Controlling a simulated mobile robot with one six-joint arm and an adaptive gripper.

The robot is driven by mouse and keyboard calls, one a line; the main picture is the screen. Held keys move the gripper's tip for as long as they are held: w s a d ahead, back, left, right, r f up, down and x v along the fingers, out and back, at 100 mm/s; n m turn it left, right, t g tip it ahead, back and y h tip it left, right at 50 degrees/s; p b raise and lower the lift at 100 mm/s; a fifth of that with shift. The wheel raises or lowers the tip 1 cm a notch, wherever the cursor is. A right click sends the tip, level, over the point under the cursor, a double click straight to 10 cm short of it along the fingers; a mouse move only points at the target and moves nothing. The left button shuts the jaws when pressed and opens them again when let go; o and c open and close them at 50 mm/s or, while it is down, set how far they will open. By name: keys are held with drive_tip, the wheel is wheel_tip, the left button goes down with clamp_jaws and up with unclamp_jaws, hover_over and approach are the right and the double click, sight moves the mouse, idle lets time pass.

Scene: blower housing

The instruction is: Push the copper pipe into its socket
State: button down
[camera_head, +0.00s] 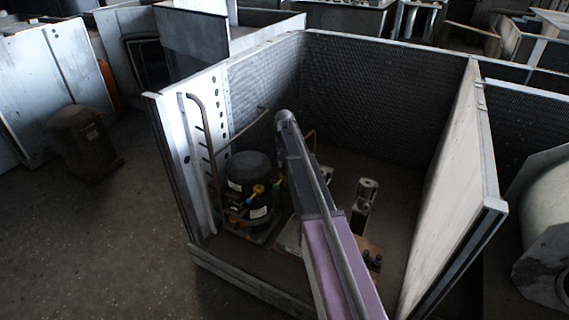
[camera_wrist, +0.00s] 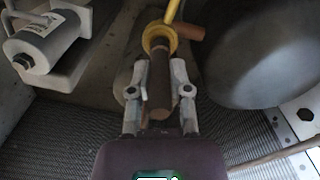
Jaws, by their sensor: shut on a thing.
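The brown copper pipe (camera_wrist: 160,92) lies between the two fingers of my gripper (camera_wrist: 160,76) in the wrist view. The fingers are shut on it, and its near end sticks out toward my wrist. Its far end meets a yellow ring (camera_wrist: 158,36) with a yellow stem. A short copper stub (camera_wrist: 189,32) shows just right of the ring. I cannot tell how deep the pipe sits, as the ring hides the joint. In the head view my arm hides the gripper and the pipe.
A black compressor (camera_head: 250,172) stands left of my arm, and its dark round body (camera_wrist: 250,50) is close on the right in the wrist view. A white cylinder (camera_wrist: 36,48) is at the upper left. Mesh walls (camera_head: 380,95) and a tall right panel (camera_head: 448,185) enclose the space.

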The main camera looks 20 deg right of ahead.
drive_tip(key=shift+f+b, duration=0.6)
drive_tip(key=shift+f, duration=0.05)
idle(0.8)
idle(0.5)
drive_tip(key=shift+c, duration=2.4)
unclamp_jaws()
drive_tip(key=o, duration=0.5)
drive_tip(key=shift+r, duration=0.15)
drive_tip(key=shift+r+p, duration=3.4)
drive_tip(key=shift+p, duration=0.1)
